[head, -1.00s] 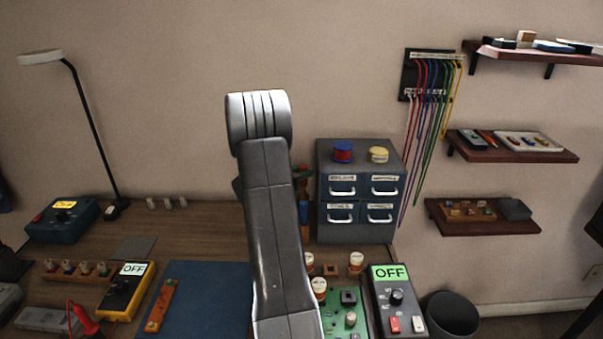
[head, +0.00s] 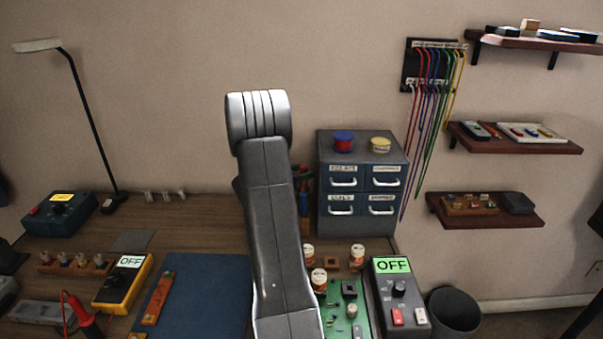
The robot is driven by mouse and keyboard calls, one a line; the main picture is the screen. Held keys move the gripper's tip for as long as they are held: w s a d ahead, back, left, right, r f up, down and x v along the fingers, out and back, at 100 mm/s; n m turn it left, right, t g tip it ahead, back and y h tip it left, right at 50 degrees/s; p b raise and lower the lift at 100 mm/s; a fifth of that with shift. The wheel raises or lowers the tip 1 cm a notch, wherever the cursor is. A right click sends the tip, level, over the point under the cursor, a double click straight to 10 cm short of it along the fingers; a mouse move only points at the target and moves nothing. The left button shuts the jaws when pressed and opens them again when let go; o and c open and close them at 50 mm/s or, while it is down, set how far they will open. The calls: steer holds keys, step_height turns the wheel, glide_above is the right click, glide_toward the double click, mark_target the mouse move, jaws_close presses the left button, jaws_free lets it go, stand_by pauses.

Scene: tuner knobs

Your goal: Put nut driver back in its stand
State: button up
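I cannot make out the nut driver for certain in the head view. Red and blue upright handles (head: 304,190) show in a narrow strip between my arm and the drawer cabinet, mostly hidden by my arm; I cannot tell whether they include the nut driver or its stand. A wooden strip (head: 158,302) lies on the blue mat (head: 205,290), left of my arm. A small wooden rack (head: 72,265) with several capped pieces stands at the left. My arm rises through the middle of the view, and my gripper does not show.
The grey drawer cabinet (head: 362,225) stands behind, right of my arm. Jars (head: 318,283), a green board (head: 340,310) and a grey box reading OFF (head: 398,290) crowd the right front. A yellow meter (head: 123,284) and red probe (head: 78,312) are at left. Bare wood (head: 195,230) shows behind the mat.

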steer(key=shift+s, duration=0.1)
steer(key=b+v, duration=0.1)
steer(key=v, duration=1.2)
steer(key=shift+s+a, duration=0.25)
steer(key=shift+a, duration=0.05)
steer(key=shift+r, duration=0.1)
steer(key=p+x, duration=0.1)
steer(key=x, duration=1.2)
steer(key=shift+w+d, duration=0.1)
steer(key=shift+d, duration=0.1)
steer(key=shift+w+d+r+p, duration=0.1)
steer(key=shift+w+r+p, duration=0.1)
steer(key=shift+r+p, duration=0.45)
steer(key=shift+r, duration=0.05)
steer(key=shift+f, duration=0.15)
